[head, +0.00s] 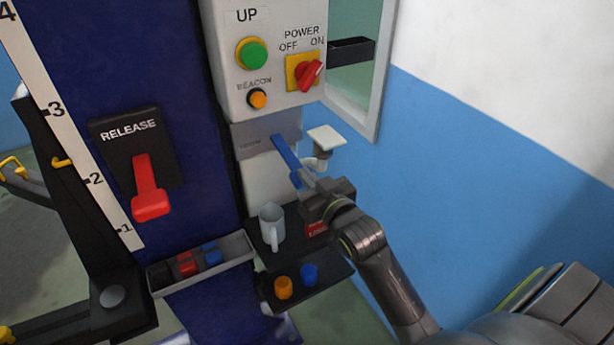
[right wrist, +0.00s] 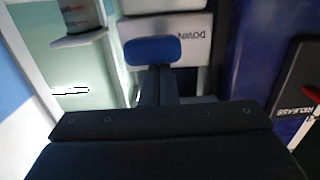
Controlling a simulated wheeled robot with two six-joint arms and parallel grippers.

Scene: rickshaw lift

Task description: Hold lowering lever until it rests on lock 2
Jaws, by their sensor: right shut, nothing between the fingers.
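The blue lowering lever (head: 285,152) sticks out below the control box. Its broad blue end (right wrist: 153,50) shows in the right wrist view, beside a DOWN label (right wrist: 193,45). My right gripper (head: 298,178) is shut and empty. Its tips are at the lower end of the lever; I cannot tell whether they touch it. The number scale (head: 75,125) on the left runs from 1 to 4, with mark 2 (head: 95,180) above mark 1. The black lift arm (head: 112,297) is low, near the bottom of the scale. My left gripper is out of view.
The red RELEASE handle (head: 150,190) hangs left of the lever. The control box (head: 270,70) is above. A small tray (head: 202,262) and orange and blue caps are lower. A blue-white wall is right.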

